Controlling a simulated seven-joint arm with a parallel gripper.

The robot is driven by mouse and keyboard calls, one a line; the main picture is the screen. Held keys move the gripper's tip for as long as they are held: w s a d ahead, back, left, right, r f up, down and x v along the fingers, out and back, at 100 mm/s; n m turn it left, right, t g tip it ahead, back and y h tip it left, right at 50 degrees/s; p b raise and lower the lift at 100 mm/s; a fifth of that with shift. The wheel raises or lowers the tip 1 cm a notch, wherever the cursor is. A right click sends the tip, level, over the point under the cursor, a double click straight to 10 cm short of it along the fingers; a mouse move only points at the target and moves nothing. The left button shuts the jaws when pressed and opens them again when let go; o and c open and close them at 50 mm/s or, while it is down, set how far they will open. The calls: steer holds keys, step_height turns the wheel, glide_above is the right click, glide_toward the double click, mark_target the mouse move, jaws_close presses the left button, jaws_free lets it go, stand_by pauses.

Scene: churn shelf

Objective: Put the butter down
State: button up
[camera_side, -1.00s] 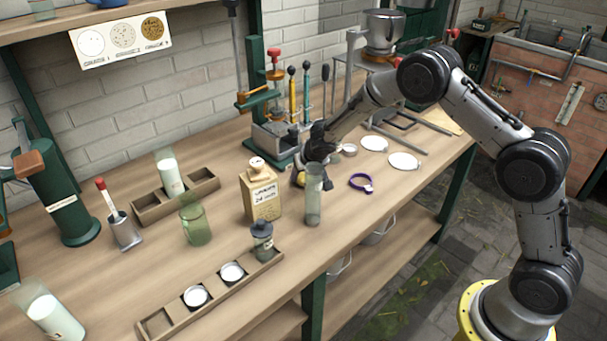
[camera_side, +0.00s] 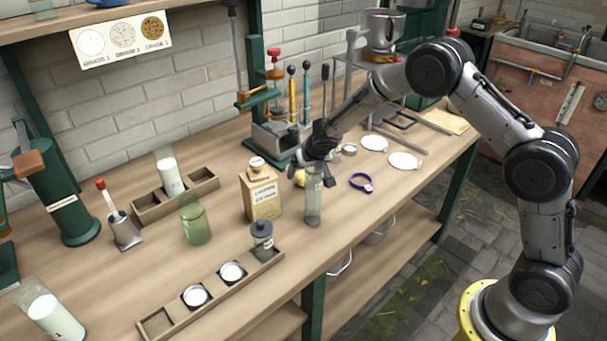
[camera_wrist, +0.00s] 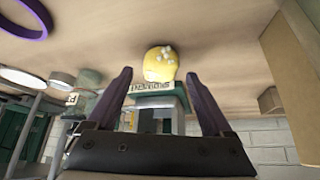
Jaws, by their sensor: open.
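The butter is a rounded yellow lump with pale spots. In the wrist view the butter (camera_wrist: 160,64) rests on the bench top just beyond my fingertips, centred between them. In the side view only a little of the butter (camera_side: 299,178) shows, partly hidden by my gripper and a glass cylinder. My gripper (camera_side: 307,176) is low over the bench behind that cylinder. In the wrist view my gripper (camera_wrist: 158,73) has its two fingers wide apart, with a clear gap between each finger and the butter.
The tall glass cylinder (camera_side: 313,207) stands close in front of my gripper. A labelled tan box (camera_side: 262,199) is to its left, and a purple ring (camera_side: 361,182) lies to its right. White discs (camera_side: 404,161) lie further right. A green-based press (camera_side: 270,148) stands behind.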

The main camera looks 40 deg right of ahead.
steer(key=s+r+n, duration=0.1)
steer(key=s+r, duration=2.1)
steer(key=s+a+n+y, duration=0.2)
steer(key=s+a+n, duration=0.1)
steer(key=s, duration=1.5)
steer(key=shift+s+f+g, duration=0.15)
steer(key=shift+s+g, duration=0.15)
steer(key=shift+s, duration=0.1)
